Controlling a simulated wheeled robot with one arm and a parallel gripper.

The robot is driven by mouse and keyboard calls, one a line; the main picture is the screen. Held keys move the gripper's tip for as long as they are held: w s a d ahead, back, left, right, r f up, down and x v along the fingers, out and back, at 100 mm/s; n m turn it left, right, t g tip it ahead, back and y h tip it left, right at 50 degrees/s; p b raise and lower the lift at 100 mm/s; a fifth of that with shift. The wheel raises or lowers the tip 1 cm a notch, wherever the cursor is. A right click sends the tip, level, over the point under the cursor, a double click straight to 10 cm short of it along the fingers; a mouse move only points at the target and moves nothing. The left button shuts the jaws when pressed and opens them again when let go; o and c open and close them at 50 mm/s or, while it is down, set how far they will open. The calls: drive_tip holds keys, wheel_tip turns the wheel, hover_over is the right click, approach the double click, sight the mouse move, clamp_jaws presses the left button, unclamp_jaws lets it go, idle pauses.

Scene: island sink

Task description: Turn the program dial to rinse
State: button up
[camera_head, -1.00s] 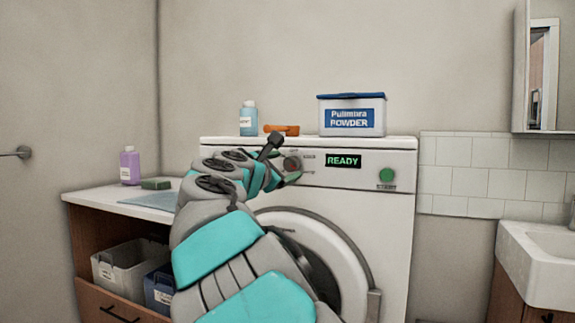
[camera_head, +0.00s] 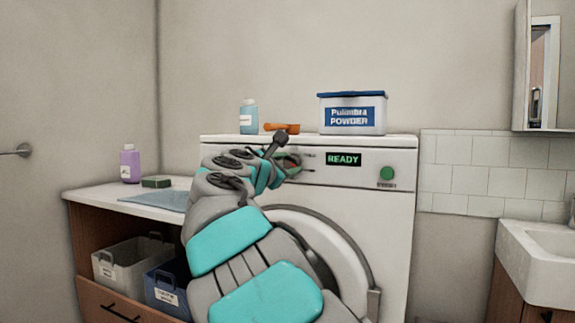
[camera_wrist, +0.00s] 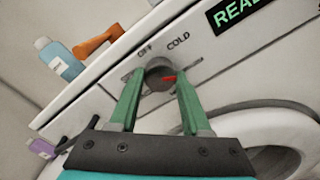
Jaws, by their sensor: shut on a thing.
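The program dial (camera_wrist: 158,68) is a dark round knob with a red pointer on the washing machine's front panel (camera_head: 365,176). In the wrist view, my gripper (camera_wrist: 160,82) has one green finger on each side of the knob and is shut on it. The tilted view shows the labels OFF (camera_wrist: 144,49) and COLD (camera_wrist: 179,41) above the dial. The red pointer lies toward the right finger. No rinse label can be read. In the head view, my wrist and fingers partly cover the dial (camera_head: 289,159).
The display (camera_head: 343,159) reads READY, with a green button (camera_head: 387,173) to its right. A powder box (camera_head: 352,115), a blue bottle (camera_head: 248,117) and an orange object (camera_head: 281,128) stand on top of the machine. The round door (camera_head: 345,245) is below.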

clamp_jaws()
